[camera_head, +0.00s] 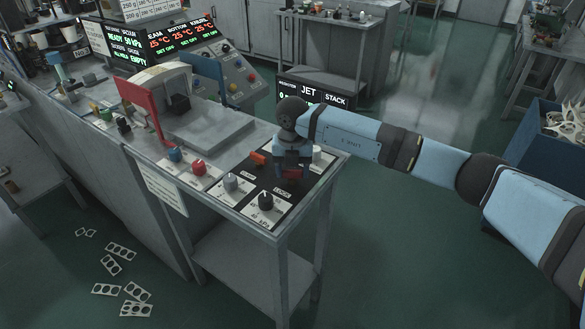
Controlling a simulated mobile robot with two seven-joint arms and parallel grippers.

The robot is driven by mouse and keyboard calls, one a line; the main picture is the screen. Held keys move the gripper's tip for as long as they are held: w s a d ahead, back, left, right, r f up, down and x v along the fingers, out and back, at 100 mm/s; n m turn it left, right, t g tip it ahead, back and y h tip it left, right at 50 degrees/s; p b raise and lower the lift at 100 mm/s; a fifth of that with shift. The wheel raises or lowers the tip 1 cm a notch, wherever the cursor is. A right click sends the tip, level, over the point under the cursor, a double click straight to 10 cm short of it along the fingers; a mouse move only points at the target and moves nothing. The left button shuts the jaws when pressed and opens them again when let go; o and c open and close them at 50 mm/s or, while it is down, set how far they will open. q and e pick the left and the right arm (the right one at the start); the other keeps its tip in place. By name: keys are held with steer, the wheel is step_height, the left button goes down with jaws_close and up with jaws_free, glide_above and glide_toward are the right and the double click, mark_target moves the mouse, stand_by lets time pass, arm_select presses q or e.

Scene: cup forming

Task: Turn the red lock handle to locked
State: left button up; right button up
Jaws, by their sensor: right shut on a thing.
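My right gripper (292,172) points down over the black control panel at the table's front right corner. It is shut on a dark red piece, which I take to be the red lock handle (291,174). The fingers hide most of it, so I cannot tell its angle. An orange-red lever end (258,158) shows just left of the gripper; whether it joins the held piece is unclear. A small printed label lies in front of the gripper. My left gripper is not in view.
Grey and black knobs (266,200) stand on the panel in front of the gripper. A white cylinder (316,153) stands close to its right. Red and blue knobs (199,167) sit to the left. A screen reading JET STACK (311,92) is behind.

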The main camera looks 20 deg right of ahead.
mark_target(293, 171)
steer(key=m, duration=0.4)
steer(key=shift+r+m+p, duration=0.1)
steer(key=shift+m+p, duration=0.3)
steer(key=shift+m, duration=0.8)
steer(key=o, duration=0.9)
steer(key=shift+r, duration=0.4)
step_height(293, 171, up, 13)
steer(key=shift+f+b, duration=0.1)
steer(key=shift+b, duration=0.45)
